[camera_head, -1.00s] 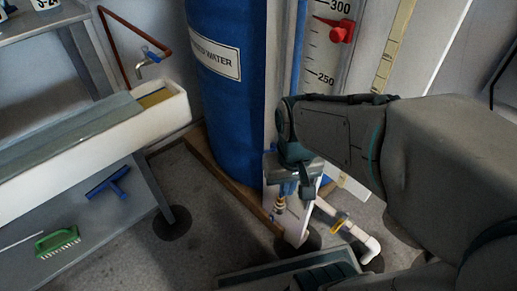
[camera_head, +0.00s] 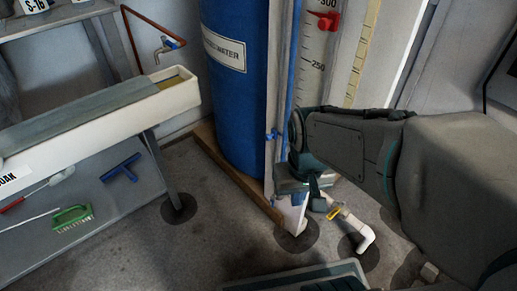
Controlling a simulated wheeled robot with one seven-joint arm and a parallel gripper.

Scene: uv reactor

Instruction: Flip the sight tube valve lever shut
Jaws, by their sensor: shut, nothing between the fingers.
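The sight tube (camera_head: 290,70) is a thin blue upright tube beside the scale board (camera_head: 316,75), right of the blue water tank (camera_head: 236,110). My gripper (camera_head: 317,203) is low in front of the board's foot, pointing down, its fingers together and empty. It hides most of the tube's lower end, so I cannot see a sight tube valve lever there clearly. A yellow lever (camera_head: 334,213) sits on a white pipe (camera_head: 356,229) just right of my fingertips. I cannot tell whether my fingers touch anything.
A wooden curb (camera_head: 235,178) runs along the floor at the tank's foot. A white trough (camera_head: 110,125) and a shelf with a green brush (camera_head: 72,217) are at the left. A red pointer (camera_head: 325,20) is on the scale. The floor between is clear.

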